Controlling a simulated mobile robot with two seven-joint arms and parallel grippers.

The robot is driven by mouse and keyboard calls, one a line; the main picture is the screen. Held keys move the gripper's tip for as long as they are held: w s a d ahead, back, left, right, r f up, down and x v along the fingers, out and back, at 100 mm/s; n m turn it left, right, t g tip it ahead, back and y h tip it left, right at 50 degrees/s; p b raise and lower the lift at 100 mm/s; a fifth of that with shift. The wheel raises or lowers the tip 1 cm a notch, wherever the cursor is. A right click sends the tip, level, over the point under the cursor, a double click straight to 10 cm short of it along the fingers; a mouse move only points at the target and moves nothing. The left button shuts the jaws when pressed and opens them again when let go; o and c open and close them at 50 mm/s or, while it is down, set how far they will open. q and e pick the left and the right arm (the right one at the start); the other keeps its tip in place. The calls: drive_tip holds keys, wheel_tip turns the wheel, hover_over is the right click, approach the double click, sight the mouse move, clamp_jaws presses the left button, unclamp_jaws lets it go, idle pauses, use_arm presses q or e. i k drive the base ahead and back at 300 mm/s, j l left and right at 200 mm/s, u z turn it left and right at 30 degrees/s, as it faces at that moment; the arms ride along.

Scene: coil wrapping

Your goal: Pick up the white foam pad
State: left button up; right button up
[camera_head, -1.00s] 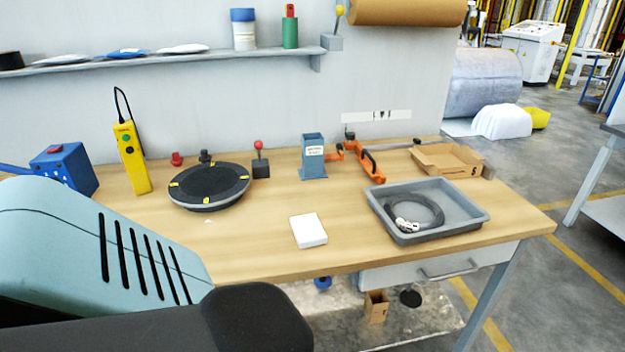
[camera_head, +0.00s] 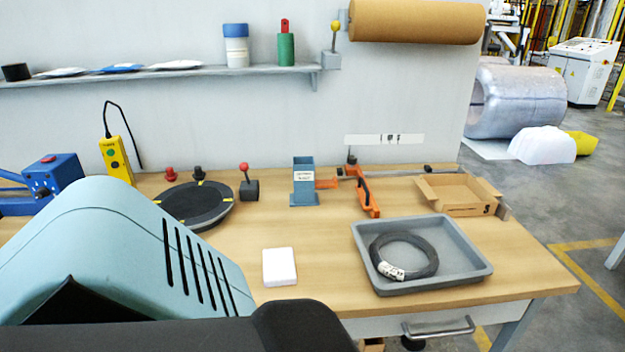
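The white foam pad (camera_head: 279,267) lies flat on the wooden table (camera_head: 320,246), near its front edge and left of the grey tray. Nothing touches it. My own light-blue and black body parts fill the lower left of the view, just in front of and left of the pad. Neither gripper shows in the view.
A grey tray (camera_head: 478,268) holds a black coil (camera_head: 432,262). A black turntable (camera_head: 193,207), a blue dispenser (camera_head: 304,183), an orange tool (camera_head: 366,192) and an open cardboard box (camera_head: 456,193) stand behind. Bare tabletop lies around the pad.

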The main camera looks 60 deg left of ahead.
sight(279, 264)
drive_tip(key=i+u, duration=0.15)
drive_tip(key=u, duration=1.8)
